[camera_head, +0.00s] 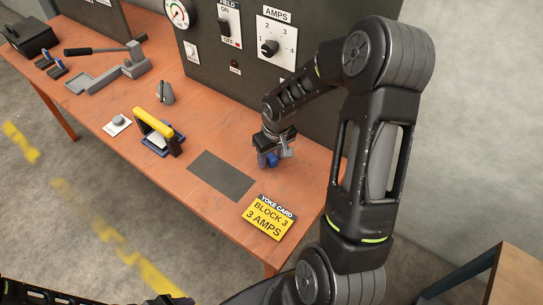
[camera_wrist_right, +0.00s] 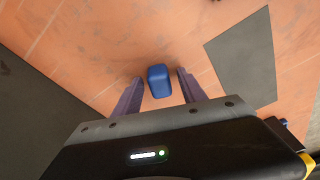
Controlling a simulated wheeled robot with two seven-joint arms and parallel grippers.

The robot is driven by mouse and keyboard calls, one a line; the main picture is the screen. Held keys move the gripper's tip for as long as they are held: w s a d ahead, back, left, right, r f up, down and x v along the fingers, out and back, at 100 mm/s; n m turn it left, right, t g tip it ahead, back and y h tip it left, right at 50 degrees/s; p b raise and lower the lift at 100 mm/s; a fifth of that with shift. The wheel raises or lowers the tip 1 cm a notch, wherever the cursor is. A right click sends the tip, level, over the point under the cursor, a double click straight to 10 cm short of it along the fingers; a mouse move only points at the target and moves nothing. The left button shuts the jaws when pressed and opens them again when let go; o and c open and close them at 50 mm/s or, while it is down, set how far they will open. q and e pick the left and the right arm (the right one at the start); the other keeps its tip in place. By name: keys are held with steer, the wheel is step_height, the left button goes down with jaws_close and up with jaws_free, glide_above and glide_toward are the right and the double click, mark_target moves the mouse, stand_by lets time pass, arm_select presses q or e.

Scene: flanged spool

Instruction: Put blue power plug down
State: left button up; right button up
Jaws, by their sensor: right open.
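The blue power plug (camera_wrist_right: 159,82) stands on the orange workbench between the two parted fingers of my right gripper (camera_wrist_right: 155,88) in the right wrist view. A gap shows on both sides of it, so the fingers are apart from it. In the head view the plug (camera_head: 271,159) is partly hidden by my right gripper (camera_head: 268,156), which points down over it near the base of the grey panel. My left gripper cannot be made out; only a dark part of my own body shows at the bottom left.
A dark grey mat (camera_head: 222,175) and a yellow yoke card (camera_head: 269,218) lie near the bench's front edge. A yellow-handled yoke (camera_head: 158,131) stands to the left. The control panel (camera_head: 250,77) rises close behind my right gripper. Bare bench lies between mat and panel.

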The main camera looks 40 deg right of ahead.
mark_target(275, 160)
steer(key=shift+r+p, duration=0.5)
steer(key=shift+p, duration=0.05)
step_height(275, 160, up, 12)
steer(key=s, duration=0.1)
steer(key=shift+s, duration=0.4)
steer(key=shift+a, duration=0.1)
stand_by(0.3)
